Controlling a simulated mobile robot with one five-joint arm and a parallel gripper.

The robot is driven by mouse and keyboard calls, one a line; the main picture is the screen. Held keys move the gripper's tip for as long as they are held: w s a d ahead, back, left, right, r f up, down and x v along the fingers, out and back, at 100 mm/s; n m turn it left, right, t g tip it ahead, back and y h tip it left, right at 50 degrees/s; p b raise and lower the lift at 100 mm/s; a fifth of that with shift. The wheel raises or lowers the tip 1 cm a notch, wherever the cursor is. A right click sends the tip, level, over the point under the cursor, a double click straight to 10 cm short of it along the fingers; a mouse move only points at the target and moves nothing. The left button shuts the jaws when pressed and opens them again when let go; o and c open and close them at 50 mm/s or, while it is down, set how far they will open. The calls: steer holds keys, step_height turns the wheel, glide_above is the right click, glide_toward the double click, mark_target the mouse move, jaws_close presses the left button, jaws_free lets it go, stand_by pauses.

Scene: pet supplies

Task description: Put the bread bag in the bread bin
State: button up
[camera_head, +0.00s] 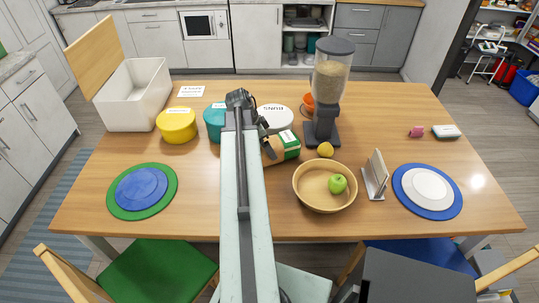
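The bread bin (137,108) is a white open box with a wooden lid tipped up on its left side. It stands at the table's back left corner. What looks like the bread bag (287,142), brown with a green and white end, lies near the middle of the table. Its left part is close to my arm and partly hidden by it. My gripper (238,97) is dark and seen from behind, beyond the bag and to its left, near the teal canister.
Yellow (177,127), teal (214,121) and white (275,117) canisters stand in a row at the back. A tall dispenser (323,107) stands right of them. A wooden bowl (311,193) holds a green apple (338,183). The table's left front has plates (141,189).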

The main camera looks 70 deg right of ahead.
steer(key=shift+f, duration=0.15)
steer(key=c, duration=1.9)
